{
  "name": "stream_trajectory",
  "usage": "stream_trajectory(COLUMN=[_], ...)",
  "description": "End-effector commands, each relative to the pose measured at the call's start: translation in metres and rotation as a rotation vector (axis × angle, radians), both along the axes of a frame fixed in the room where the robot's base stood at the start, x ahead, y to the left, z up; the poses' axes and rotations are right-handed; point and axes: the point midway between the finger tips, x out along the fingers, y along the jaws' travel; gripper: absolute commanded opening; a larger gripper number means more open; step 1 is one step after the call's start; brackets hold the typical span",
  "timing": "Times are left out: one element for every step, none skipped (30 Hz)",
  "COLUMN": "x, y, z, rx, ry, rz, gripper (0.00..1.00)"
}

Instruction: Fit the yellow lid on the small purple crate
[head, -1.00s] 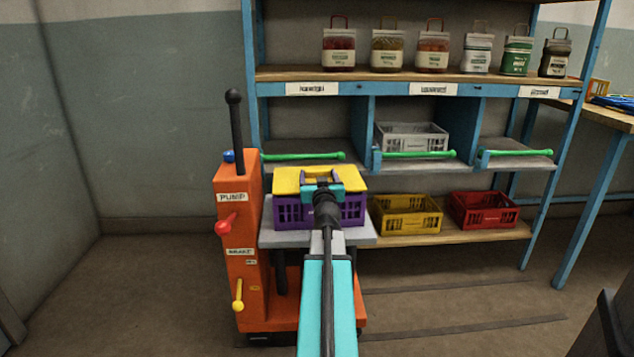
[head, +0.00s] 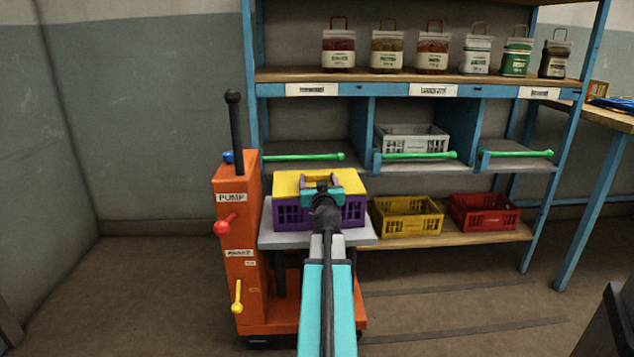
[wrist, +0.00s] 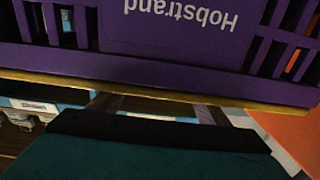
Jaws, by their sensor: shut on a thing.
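The yellow lid (head: 288,184) lies over the top of the small purple crate (head: 291,217), which stands on the grey platform of the orange lift. In the head view the lid looks level and close to the crate's rim. My gripper (head: 320,184) is at the lid's near right side, shut on the lid, and covers part of it. In the wrist view the crate's purple wall (wrist: 185,75) fills the top, with a thin yellow edge of the lid (wrist: 150,92) along it. Whether the lid is fully seated all round cannot be told.
The orange lift (head: 238,260) has a grey platform (head: 358,232). A yellow crate (head: 407,228) and a red crate (head: 484,222) stand on the low shelf to the right. A grey crate (head: 412,147) stands above, behind a green bar (head: 420,155).

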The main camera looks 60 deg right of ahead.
Motion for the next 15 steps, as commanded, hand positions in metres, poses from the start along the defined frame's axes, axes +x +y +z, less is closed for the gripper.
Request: stream_trajectory(x=[-0.0001, -0.0001, 0.0, 0.0, 0.0, 0.0, 0.0, 0.0, 0.0, 0.0, 0.0, 0.0, 0.0, 0.0, 0.0], y=[-0.0001, -0.0001, 0.0, 0.0, 0.0, 0.0, 0.0, 0.0, 0.0, 0.0, 0.0, 0.0, 0.0, 0.0, 0.0], z=[-0.0013, -0.0018, -0.0015, -0.0011, -0.0012, -0.0012, -0.0012, -0.0012, -0.0012, -0.0012, -0.0012, -0.0013, -0.0012, -0.0012, -0.001], rx=[-0.001, -0.001, 0.0, 0.0, 0.0, 0.0, 0.0, 0.0, 0.0, 0.0, 0.0, 0.0, 0.0, 0.0, 0.0], ry=[-0.001, -0.001, 0.0, 0.0, 0.0, 0.0, 0.0, 0.0, 0.0, 0.0, 0.0, 0.0, 0.0, 0.0, 0.0], rz=[0.0, 0.0, 0.0, 0.0, 0.0, 0.0, 0.0, 0.0, 0.0, 0.0, 0.0, 0.0, 0.0, 0.0, 0.0], gripper=[0.44, 0.44, 0.73, 0.78, 0.83, 0.89, 0.89, 0.89, 0.89, 0.89, 0.89, 0.89, 0.89, 0.89, 0.89])
